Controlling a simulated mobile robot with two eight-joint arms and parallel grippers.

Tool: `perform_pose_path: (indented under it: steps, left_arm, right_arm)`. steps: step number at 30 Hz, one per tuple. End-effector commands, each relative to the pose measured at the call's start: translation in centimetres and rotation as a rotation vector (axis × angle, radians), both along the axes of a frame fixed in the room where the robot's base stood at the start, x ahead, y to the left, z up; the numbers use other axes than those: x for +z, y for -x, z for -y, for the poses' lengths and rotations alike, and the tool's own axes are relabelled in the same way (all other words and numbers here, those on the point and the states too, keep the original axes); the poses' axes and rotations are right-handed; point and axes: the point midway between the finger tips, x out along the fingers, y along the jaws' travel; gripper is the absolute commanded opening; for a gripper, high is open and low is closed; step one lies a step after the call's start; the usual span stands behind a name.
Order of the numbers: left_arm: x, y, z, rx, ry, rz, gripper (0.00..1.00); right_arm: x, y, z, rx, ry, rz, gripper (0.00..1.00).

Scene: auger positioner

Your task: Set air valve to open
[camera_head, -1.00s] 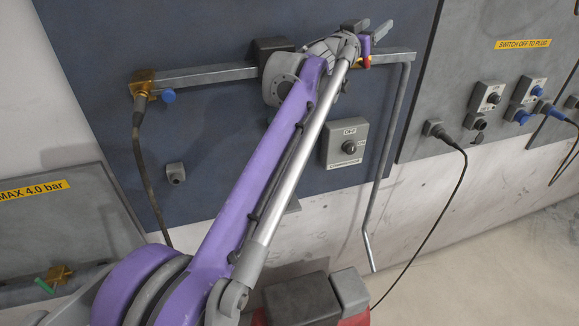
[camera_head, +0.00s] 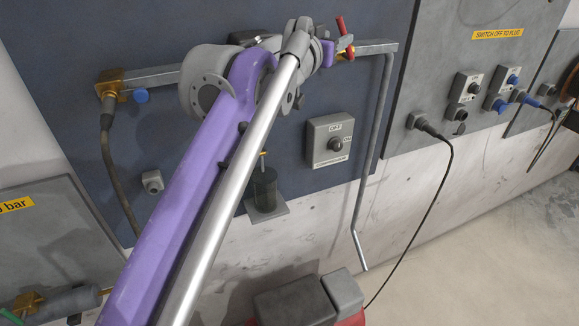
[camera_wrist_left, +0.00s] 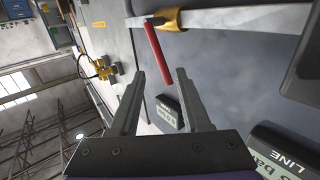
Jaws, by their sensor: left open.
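The air valve is a brass fitting (camera_wrist_left: 170,19) on a grey pipe with a red lever (camera_wrist_left: 157,55). The lever stands out crosswise to the pipe. In the head view the red lever (camera_head: 341,25) points upward above the pipe, just right of my wrist. My left gripper (camera_wrist_left: 158,73) is open, and its two fingers point at the lever. In the left wrist view the lever's free end shows between the fingertips; I cannot tell whether they touch. In the head view my left gripper (camera_head: 341,44) is small and partly hidden by my arm. My right gripper is not in view.
The grey pipe (camera_head: 375,48) runs along the blue panel and bends down at the right. A compressor switch box (camera_head: 330,140) sits below it. Cables hang from sockets at the right.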

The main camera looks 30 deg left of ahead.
Motion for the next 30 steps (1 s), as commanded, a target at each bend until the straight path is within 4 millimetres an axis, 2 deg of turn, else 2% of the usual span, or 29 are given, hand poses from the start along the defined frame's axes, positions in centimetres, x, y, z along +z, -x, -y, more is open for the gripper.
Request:
perform_pose_path:
  steps: [15,30]
  left_arm:
    - [-9.5,3.4,-2.3,0.179,-0.003,-0.161,0.47]
    - [-18.5,7.7,-2.5,0.254,-0.002,-0.345,0.47]
  right_arm:
    - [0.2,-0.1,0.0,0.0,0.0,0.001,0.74]
    - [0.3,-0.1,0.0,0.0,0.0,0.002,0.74]
